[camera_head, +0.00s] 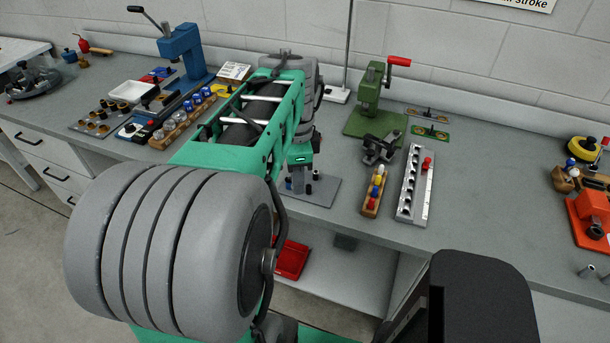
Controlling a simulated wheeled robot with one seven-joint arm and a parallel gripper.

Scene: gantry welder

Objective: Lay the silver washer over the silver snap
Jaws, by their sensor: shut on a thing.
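My gripper (299,184) points down over a grey plate (325,195) near the bench's front edge, in the middle of the view. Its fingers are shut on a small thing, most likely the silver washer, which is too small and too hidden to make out. Small dark pegs or posts (316,176) stand on the plate close around the fingertips. I cannot pick out the silver snap; my arm and gripper hide part of the plate. I cannot tell whether the held thing touches anything.
Right of the plate are a wooden block with coloured knobs (370,207), a black clamp (380,148), a silver rail with holes (407,205) and a green press (372,100). Left are a blue press (184,52) and a wooden bottle rack (181,123).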

